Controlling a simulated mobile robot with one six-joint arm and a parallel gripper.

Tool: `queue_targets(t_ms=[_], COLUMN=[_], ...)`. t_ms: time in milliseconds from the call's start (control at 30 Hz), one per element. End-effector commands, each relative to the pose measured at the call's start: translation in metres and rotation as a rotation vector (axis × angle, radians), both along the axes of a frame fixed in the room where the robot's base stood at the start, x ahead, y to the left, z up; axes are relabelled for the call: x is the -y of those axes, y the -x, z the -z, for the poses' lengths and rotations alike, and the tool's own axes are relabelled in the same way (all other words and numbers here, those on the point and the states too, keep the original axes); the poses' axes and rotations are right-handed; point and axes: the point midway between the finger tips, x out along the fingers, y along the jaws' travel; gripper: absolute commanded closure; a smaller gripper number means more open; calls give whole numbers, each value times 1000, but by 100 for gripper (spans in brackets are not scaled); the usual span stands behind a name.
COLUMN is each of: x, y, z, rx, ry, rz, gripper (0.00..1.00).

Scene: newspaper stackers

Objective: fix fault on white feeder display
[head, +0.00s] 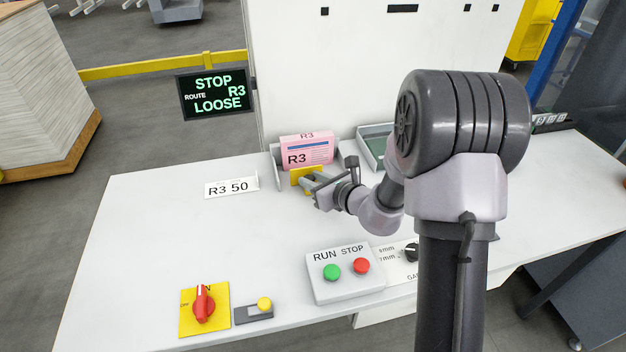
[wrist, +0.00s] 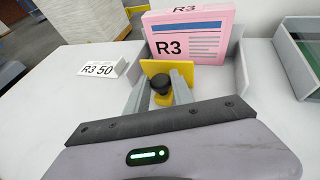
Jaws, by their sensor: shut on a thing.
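The dark display (head: 216,95) on the white machine (head: 350,75) reads STOP, ROUTE R3, LOOSE in green and white. A pink R3 stack (head: 307,148) stands in a grey holder on the white table; it also shows in the wrist view (wrist: 190,42). A yellow plate (wrist: 152,67) with a black knob (wrist: 160,81) is at the stack's front; whether it touches the stack I cannot tell. My gripper (head: 311,181) is shut on the black knob, with a finger on each side of it in the wrist view (wrist: 160,90).
An R3 50 sign (head: 231,187) stands left of the holder. A grey tray (head: 371,152) is to its right. Nearer are the RUN/STOP box (head: 345,287), a black gauge knob (head: 411,252), a red rotary switch (head: 203,304) and a yellow-button box (head: 255,314).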

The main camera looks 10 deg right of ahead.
Motion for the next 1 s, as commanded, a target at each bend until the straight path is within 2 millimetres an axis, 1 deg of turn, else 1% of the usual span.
queue_targets(t_ms=[167, 233, 267, 400, 533, 633, 867, 900, 1000], x=[0, 0, 0, 0, 0, 0, 0, 0, 0], y=[0, -5, -10, -38, -56, -60, -60, -60, -60], z=[0, 0, -1, -2, -1, 0, 0, 0, 0], rx=[-1, -1, -1, 1, 1, 0, 0, 0, 0], ry=[0, 1, 1, -1, -1, 0, 0, 0, 0], rz=[0, 0, -1, -1, 0, 0, 0, 0, 0], gripper=[100, 100, 100, 100, 100, 100, 100, 66, 65])
